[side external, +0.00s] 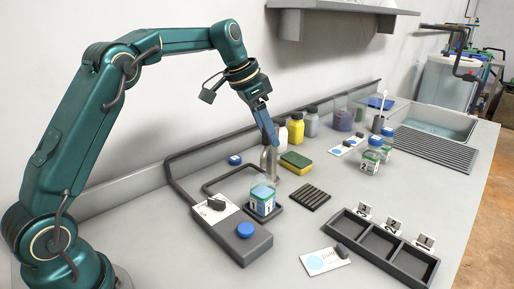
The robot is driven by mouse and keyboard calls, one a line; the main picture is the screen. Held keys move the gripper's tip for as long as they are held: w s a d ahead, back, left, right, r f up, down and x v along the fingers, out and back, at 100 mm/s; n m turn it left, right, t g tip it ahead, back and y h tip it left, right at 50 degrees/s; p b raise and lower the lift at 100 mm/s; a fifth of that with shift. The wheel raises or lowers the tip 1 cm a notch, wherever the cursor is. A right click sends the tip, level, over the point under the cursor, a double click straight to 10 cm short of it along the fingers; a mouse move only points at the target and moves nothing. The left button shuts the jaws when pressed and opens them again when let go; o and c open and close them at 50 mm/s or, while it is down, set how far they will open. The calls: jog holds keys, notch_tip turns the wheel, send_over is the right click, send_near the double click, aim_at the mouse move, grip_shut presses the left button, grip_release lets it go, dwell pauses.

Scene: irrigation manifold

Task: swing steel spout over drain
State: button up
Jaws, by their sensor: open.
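The steel spout (267,160) is a short upright metal pipe behind the jar, left of the yellow sponge. Its upper end is partly hidden by my gripper (276,143), so I cannot tell exactly which way it points. My gripper reaches down from the upper left with its fingertips at the top of the spout; it is open, and I cannot tell whether it touches the steel. A small black slotted grate (310,196), which looks like the drain, lies flat on the counter to the right of the jar. The jar labelled 1 (262,200) stands on a dark square plate in front of the spout.
A grey control box (236,240) with a blue button and dark knob sits in front left, with pipes behind. A yellow-green sponge (296,162) and bottles (296,134) stand close right of my gripper. A three-part black tray (384,246) is front right; a sink (440,122) is far right.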

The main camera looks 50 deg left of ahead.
grip_shut()
dwell(1.4)
